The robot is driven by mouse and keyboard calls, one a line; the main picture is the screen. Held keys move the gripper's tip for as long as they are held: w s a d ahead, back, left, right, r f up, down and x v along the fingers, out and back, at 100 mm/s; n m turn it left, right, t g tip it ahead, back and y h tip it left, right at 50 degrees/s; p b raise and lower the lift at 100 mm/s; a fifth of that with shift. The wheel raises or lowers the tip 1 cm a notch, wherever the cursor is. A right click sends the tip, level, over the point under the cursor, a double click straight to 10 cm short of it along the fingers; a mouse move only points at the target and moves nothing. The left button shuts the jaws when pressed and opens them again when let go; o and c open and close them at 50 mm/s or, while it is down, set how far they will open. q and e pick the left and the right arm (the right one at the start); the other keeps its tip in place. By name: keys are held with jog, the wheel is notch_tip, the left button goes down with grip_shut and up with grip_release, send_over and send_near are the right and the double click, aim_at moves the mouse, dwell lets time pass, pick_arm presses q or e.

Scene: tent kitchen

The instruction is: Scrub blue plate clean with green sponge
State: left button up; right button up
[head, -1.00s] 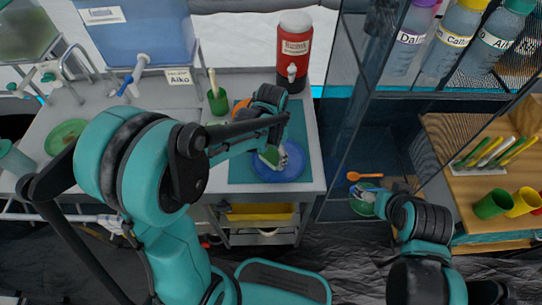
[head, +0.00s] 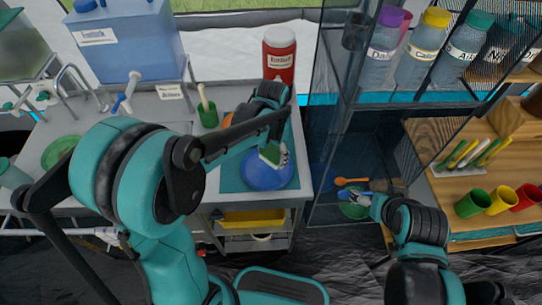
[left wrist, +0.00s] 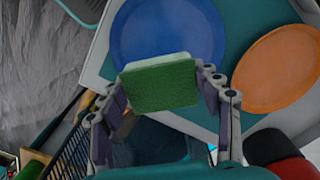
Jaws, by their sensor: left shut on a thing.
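The blue plate (head: 262,178) lies on a teal mat (head: 230,182) on the counter. It also shows in the left wrist view (left wrist: 165,30). My left gripper (head: 277,154) is shut on the green sponge (head: 269,155), which has a pale layer. In the left wrist view the sponge (left wrist: 160,88) sits between both fingers, over the near rim of the plate. I cannot tell whether it touches the plate. My right gripper (head: 366,201) is low at the right, by a green dish (head: 352,211); its fingers are too small to read.
An orange plate (left wrist: 280,70) lies beside the blue one. A glass-sided shelf (head: 335,100) with bottles rises at the right. An orange spoon (head: 350,181) lies low there.

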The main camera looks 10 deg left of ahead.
pick_arm(q)
jog(key=shift+r+p, duration=0.65)
jog(key=shift+r, duration=0.5)
jog(key=shift+a, duration=0.1)
